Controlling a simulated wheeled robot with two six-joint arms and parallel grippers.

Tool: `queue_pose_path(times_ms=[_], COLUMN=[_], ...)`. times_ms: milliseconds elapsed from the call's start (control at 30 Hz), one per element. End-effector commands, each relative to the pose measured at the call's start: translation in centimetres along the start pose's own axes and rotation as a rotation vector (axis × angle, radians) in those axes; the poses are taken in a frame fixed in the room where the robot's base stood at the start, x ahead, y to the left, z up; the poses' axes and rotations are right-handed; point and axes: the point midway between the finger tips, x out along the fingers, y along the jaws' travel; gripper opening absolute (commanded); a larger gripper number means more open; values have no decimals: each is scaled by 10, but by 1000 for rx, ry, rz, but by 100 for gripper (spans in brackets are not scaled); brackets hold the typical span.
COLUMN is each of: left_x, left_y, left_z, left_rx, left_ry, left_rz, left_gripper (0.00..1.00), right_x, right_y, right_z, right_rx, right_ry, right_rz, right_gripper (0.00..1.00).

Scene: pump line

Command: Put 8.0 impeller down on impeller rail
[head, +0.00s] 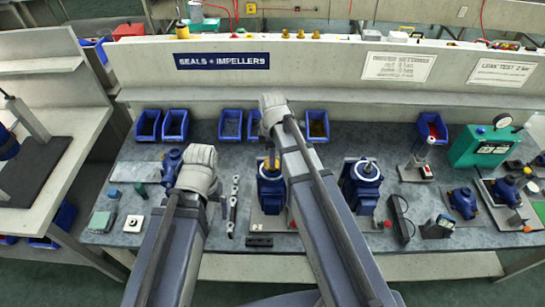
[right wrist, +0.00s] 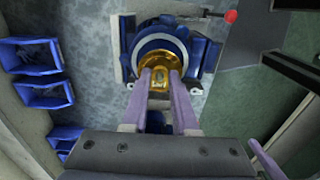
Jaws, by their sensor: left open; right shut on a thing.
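A gold impeller (right wrist: 160,76) is between the fingertips of my right gripper (right wrist: 161,88) in the right wrist view. My right gripper is shut on it. It is over the round opening of a blue pump (right wrist: 185,45); I cannot tell whether it touches the pump. In the head view a gold part (head: 269,163) shows at the top of the blue pump (head: 271,190), below my right wrist; my arm hides the fingers. My left gripper (head: 196,170) is over the left part of the bench, its fingertips hidden by its own body. I cannot pick out the impeller rail.
Blue bins (head: 231,125) stand along the back of the bench below the seals and impellers sign (head: 222,61). A second blue pump (head: 361,184) stands to the right. A wrench (head: 233,205) lies between my arms. A green test box (head: 482,146) is at the right.

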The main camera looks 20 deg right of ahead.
Motion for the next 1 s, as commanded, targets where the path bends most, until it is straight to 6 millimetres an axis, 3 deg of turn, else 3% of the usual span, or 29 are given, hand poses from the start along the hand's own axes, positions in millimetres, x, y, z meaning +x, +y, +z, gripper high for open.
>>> queue_pose_path(times_ms=[767, 800, 1000], left_x=[0, 0, 0], left_y=[0, 0, 0], left_z=[0, 0, 0], left_rx=[0, 0, 0], left_ry=[0, 0, 0], left_rz=[0, 0, 0], left_gripper=[100, 100, 100], right_x=[0, 0, 0], right_y=[0, 0, 0], right_z=[0, 0, 0], right_rx=[0, 0, 0], right_ry=[0, 0, 0], right_rz=[0, 0, 0], right_gripper=[0, 24, 1])
